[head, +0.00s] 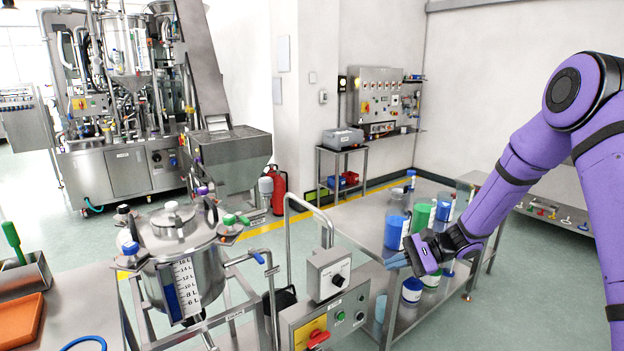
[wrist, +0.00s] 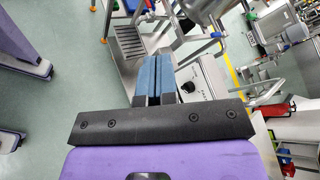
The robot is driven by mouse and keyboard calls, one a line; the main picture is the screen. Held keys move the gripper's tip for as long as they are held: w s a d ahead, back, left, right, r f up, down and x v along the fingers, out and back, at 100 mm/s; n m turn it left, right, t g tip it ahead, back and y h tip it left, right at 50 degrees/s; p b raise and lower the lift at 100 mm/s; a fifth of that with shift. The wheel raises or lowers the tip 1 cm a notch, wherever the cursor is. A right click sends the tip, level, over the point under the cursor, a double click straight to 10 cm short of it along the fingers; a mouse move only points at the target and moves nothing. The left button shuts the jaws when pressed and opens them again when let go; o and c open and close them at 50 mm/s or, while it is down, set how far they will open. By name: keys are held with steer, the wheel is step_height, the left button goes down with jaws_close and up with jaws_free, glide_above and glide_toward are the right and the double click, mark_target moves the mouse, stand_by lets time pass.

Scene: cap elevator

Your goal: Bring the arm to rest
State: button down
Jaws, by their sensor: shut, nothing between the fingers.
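My purple arm reaches in from the right in the head view, bent at the elbow. My gripper (head: 398,261) is at its lower end, in front of the steel table that bears blue and green containers. In the wrist view the two blue fingers of my gripper (wrist: 155,78) lie side by side with no object between them. The gripper is shut and empty. It appears apart from the things around it, though its exact gap to the table is hard to tell.
A steel table (head: 352,218) holds a blue container (head: 394,232) and a green container (head: 422,216) close to my gripper. A control box (head: 338,275) and a steel tank (head: 180,262) stand to the left. Open floor (head: 540,265) shows at the right.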

steer(key=s+r+n+g+h, duration=0.1)
steer(key=s+r+n+h, duration=0.3)
steer(key=s+r, duration=0.55)
steer(key=s+d+r+n+t+h, duration=0.3)
steer(key=s+d+r+h, duration=0.2)
steer(key=s+r, duration=0.3)
steer(key=s+d+r+n+t+h, duration=0.2)
steer(key=s+d+r+h, duration=0.3)
steer(key=s, duration=1.1)
step_height(320, 180, up, 4)
steer(key=shift+d+f+n+t, duration=0.15)
steer(key=shift+n+t, duration=0.25)
steer(key=shift+t, duration=0.3)
